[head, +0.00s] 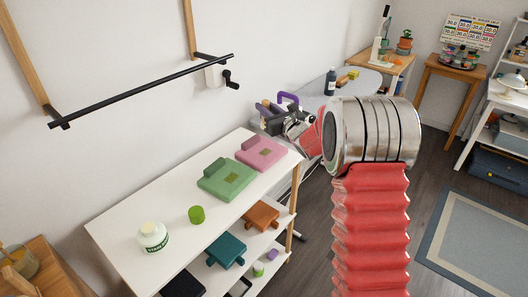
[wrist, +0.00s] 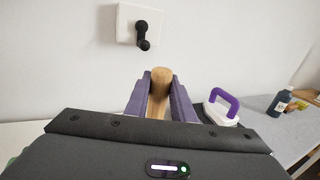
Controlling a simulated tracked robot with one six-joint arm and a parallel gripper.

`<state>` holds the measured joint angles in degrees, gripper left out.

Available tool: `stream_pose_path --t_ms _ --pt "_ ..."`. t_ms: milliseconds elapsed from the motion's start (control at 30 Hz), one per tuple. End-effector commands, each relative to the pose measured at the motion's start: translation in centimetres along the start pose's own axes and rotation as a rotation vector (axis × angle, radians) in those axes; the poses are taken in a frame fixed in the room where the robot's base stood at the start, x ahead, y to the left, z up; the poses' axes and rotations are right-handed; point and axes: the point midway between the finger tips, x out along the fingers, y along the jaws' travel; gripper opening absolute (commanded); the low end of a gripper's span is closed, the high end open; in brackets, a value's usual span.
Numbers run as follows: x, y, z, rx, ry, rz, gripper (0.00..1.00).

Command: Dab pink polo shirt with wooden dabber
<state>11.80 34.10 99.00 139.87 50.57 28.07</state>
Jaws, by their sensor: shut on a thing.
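The pink polo shirt (head: 262,153) lies folded on the white shelf top, at its far end in the head view. My gripper (head: 268,108) is beyond and above it, near the wall. In the wrist view its purple fingers (wrist: 158,102) are shut on the wooden dabber (wrist: 159,84), whose rounded tan end shows between them. The dabber is apart from the shirt. The rest of the dabber is hidden behind the gripper body, and the shirt does not show in the wrist view.
A purple-handled iron (wrist: 222,106) and dark bottle (wrist: 279,103) stand on a grey board (wrist: 262,128). A black rail (head: 145,90) crosses the wall.

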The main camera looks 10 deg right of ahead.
Motion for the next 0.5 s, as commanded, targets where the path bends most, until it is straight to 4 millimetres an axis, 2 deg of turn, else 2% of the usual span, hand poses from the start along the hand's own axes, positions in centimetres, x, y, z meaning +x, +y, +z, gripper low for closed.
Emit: stream_pose_path --t_ms 167,500 --pt "0.0 0.0 -0.6 0.001 0.001 0.001 0.0" --pt "0.0 0.0 -3.5 0.002 0.001 0.0 0.0"
